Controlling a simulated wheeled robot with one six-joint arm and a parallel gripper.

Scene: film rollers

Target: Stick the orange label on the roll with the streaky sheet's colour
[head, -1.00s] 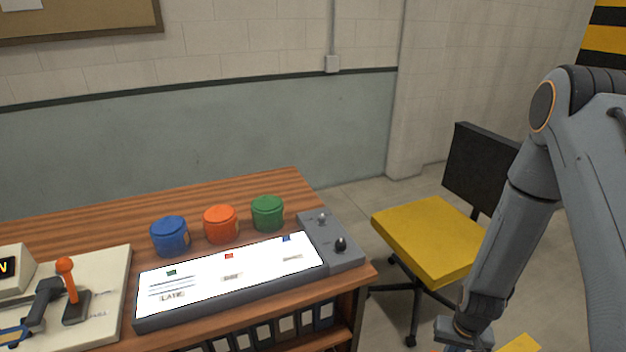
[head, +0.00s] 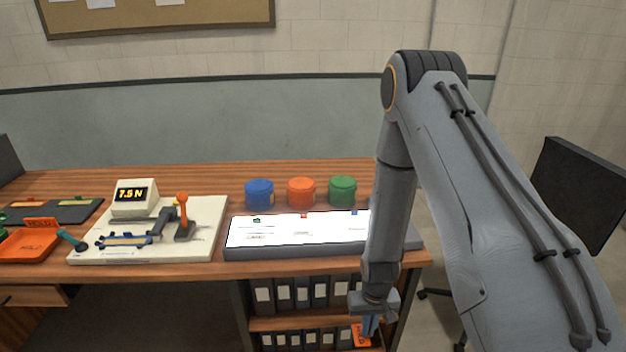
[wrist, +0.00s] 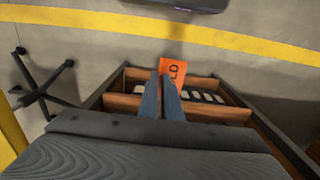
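My gripper (head: 370,325) hangs low in front of the desk's shelves. Its two fingers are close together on an orange label (wrist: 173,72), with dark lettering partly hidden by the fingers. The label also shows beside the fingertips in the head view (head: 361,337). On the lit light table (head: 300,252), the left sheet (head: 256,231) has a green mark and dark streak lines. The middle sheet has a red-orange mark (head: 304,216) and the right one a blue mark (head: 354,212).
Blue (head: 259,194), orange (head: 301,193) and green (head: 342,191) tubs stand behind the light table. A force-readout device (head: 134,197) and an orange tray (head: 28,245) are to the left. Shelves of binders (head: 303,293) lie beneath; a black-backed chair (head: 575,190) stands right.

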